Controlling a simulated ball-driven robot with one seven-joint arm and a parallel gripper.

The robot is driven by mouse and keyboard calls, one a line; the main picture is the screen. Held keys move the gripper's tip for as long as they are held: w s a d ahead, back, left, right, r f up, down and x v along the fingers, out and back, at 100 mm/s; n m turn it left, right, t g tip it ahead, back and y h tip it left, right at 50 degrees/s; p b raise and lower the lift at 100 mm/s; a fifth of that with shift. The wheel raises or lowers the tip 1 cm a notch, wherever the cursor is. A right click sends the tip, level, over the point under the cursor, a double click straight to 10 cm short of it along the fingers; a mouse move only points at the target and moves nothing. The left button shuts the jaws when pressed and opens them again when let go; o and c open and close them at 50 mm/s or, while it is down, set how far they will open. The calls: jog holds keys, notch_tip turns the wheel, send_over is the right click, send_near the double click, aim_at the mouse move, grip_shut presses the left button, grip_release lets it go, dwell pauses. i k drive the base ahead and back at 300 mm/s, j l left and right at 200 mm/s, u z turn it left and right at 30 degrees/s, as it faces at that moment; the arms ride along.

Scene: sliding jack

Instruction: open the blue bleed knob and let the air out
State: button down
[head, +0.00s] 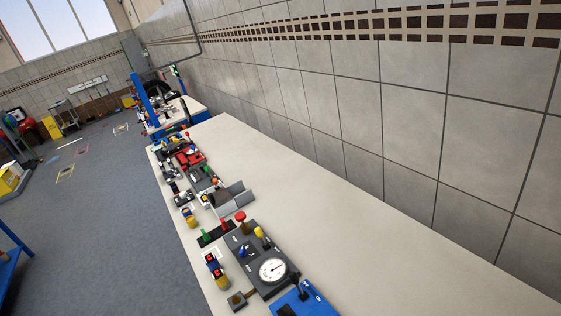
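A dark grey panel (250,262) lies on the long pale bench at the lower middle of the head view. A small blue knob (244,251) sits on its left part; it is too small to tell how far it is turned. A round white gauge (272,270) with a dark needle is on the same panel, but its reading is not legible. A yellow-topped lever (260,233) and a red knob (240,217) stand at the panel's far end. My gripper is not in view.
The pale bench (370,250) runs along a tiled wall (400,120); its wall side is clear. A blue device (303,300) is close to the panel's near end. A grey open box (232,199) and several small devices line the bench's left edge. Grey floor (100,240) is open at left.

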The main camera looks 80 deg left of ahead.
aim_at(243, 252)
jog(key=u, duration=1.8)
jog(key=k+j+u, duration=0.3)
jog(key=k+j, duration=0.3)
jog(key=k, duration=0.15)
